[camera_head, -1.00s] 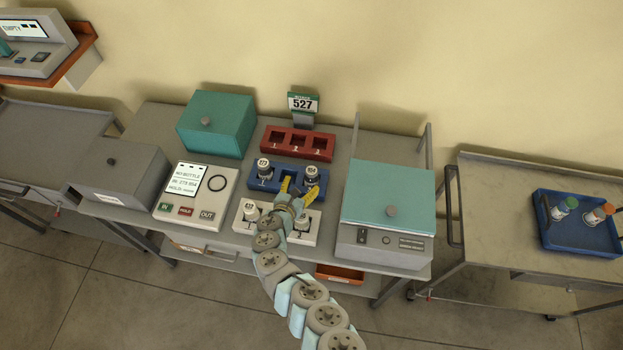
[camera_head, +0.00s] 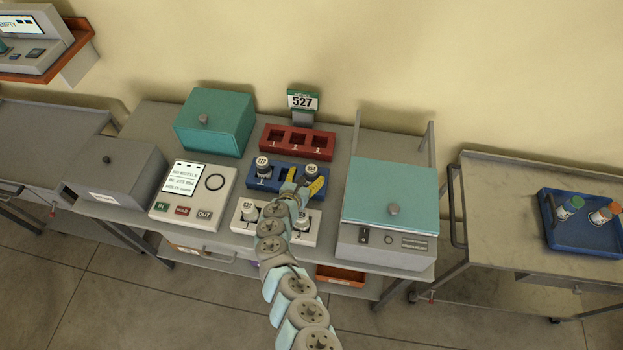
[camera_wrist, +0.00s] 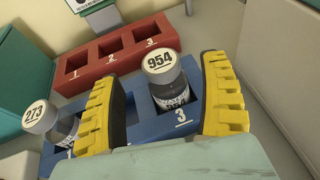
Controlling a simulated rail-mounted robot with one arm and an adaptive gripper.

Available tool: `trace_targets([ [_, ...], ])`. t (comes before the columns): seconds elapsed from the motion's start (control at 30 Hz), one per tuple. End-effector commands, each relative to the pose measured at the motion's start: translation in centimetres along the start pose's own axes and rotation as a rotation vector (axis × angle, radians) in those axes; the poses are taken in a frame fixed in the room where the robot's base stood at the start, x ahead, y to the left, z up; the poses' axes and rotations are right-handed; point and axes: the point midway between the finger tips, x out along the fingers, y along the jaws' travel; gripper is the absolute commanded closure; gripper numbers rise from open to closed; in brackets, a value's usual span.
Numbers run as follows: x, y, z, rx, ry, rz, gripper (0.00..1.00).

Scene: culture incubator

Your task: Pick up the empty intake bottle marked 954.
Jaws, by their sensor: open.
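The bottle marked 954 (camera_wrist: 170,83) stands upright in slot 3 of the blue rack (camera_wrist: 142,128), with a pale round cap and a dark label band. In the head view the same bottle (camera_head: 312,171) is at the rack's right end. My gripper (camera_wrist: 170,95) is open, its yellow fingers on either side of bottle 954 in the wrist view and apart from it as far as I can see. In the head view my gripper (camera_head: 302,183) is at the front of that rack. A bottle marked 273 (camera_wrist: 50,125) stands at the rack's left end.
Behind is an empty red rack (camera_head: 298,141). In front is a white rack (camera_head: 262,233) with bottles, partly hidden by my arm. A teal-lidded box (camera_head: 391,210) stands right, a control panel (camera_head: 193,196) left. The right-hand cart carries a blue tray (camera_head: 583,241) with bottles.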

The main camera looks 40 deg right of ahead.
Motion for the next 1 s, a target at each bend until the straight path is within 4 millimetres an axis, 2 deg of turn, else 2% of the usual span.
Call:
trace_targets([
  [0.6,4.0,-0.1,-0.4,0.002,0.005,-0.001,0.23],
  [1.0,4.4,0.0,-0.1,-0.001,0.003,0.0,0.23],
])
